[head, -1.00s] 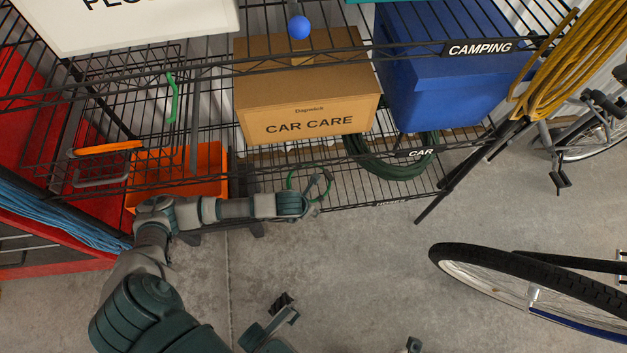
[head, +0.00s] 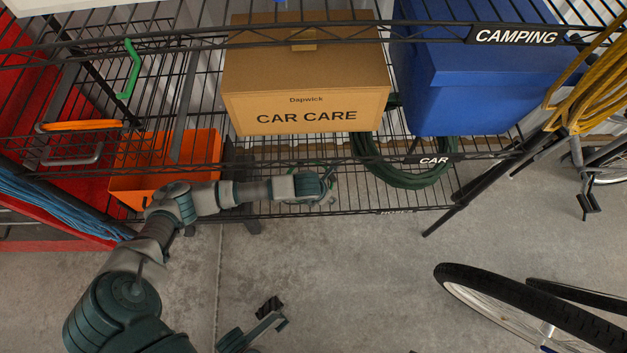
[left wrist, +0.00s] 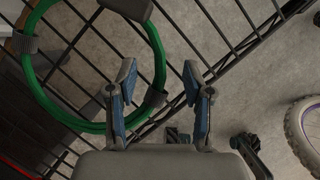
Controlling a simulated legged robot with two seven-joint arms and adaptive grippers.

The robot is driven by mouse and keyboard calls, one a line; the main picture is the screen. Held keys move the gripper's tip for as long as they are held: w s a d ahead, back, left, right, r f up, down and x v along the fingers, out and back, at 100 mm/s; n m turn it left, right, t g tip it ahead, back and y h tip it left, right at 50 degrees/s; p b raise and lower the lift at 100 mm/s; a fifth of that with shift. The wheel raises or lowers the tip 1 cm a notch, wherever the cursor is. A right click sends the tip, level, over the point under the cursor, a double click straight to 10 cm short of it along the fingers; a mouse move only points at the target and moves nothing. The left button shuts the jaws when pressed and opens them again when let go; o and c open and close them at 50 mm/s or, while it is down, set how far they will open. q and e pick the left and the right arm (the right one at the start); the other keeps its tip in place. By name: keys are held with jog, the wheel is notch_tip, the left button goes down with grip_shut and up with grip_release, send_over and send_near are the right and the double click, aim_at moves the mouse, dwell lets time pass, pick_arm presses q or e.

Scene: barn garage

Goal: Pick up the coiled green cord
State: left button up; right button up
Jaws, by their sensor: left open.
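The coiled green cord (left wrist: 159,58) shows in the left wrist view as a thin bright green ring with dark ties, over the black wire shelf at the upper left. In the head view it is mostly hidden behind my left gripper (head: 328,186), at the front edge of the lower shelf. My right gripper cannot be made out.
A thicker dark green coil (head: 400,178) lies on the lower shelf. A CAR CARE box (head: 305,95), a blue CAMPING bin (head: 475,85) and an orange bin (head: 165,185) are around. A bicycle wheel (head: 480,285) stands at right. The concrete floor in front is mostly clear.

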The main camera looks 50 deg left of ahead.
pick_arm(q)
jog(key=shift+a, duration=0.2)
grip_shut()
jog(key=shift+d+r, duration=0.1)
